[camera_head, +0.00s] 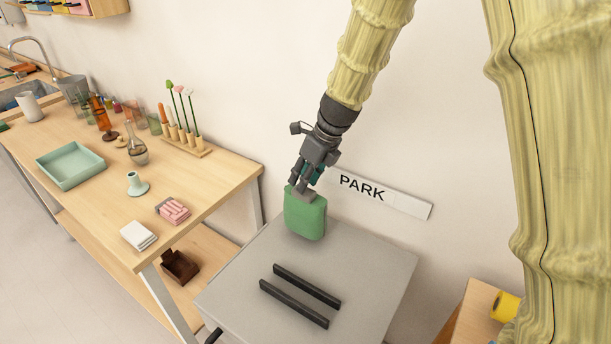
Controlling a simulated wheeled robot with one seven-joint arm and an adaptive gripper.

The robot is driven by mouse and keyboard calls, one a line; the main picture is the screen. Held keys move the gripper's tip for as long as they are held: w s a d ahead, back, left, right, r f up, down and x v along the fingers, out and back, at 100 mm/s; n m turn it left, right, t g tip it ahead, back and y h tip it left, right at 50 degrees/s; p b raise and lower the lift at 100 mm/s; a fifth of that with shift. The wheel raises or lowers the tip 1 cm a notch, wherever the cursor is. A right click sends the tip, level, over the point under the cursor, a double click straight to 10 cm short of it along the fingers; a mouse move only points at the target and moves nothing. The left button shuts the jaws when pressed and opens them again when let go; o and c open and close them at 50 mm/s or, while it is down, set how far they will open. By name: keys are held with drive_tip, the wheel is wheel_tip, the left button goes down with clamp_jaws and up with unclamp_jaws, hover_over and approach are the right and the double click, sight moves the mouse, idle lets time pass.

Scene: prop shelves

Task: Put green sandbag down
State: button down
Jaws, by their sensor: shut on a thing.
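The green sandbag (305,217) hangs upright from my gripper (304,190), over the back part of a grey table top (365,262). My gripper is shut on the top edge of the sandbag from above. The sandbag's lower edge is close to the grey surface; I cannot tell whether it touches. My fingers partly hide the sandbag's top.
Two black bars (300,296) lie parallel on the grey top, in front of the sandbag. A PARK sign (380,192) is on the wall behind. A wooden table (105,205) with a tray (70,165) and glassware stands left. The grey top's right side is clear.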

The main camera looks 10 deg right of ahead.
drive_tip(key=shift+f, duration=1.3)
drive_tip(key=c, duration=1)
unclamp_jaws()
drive_tip(key=shift+f, duration=0.2)
drive_tip(key=shift+r, duration=0.1)
drive_tip(key=shift+d+r, duration=0.1)
drive_tip(key=shift+r, duration=0.3)
drive_tip(key=v, duration=1.1)
drive_tip(key=shift+b, duration=0.3)
drive_tip(key=shift+r, duration=0.1)
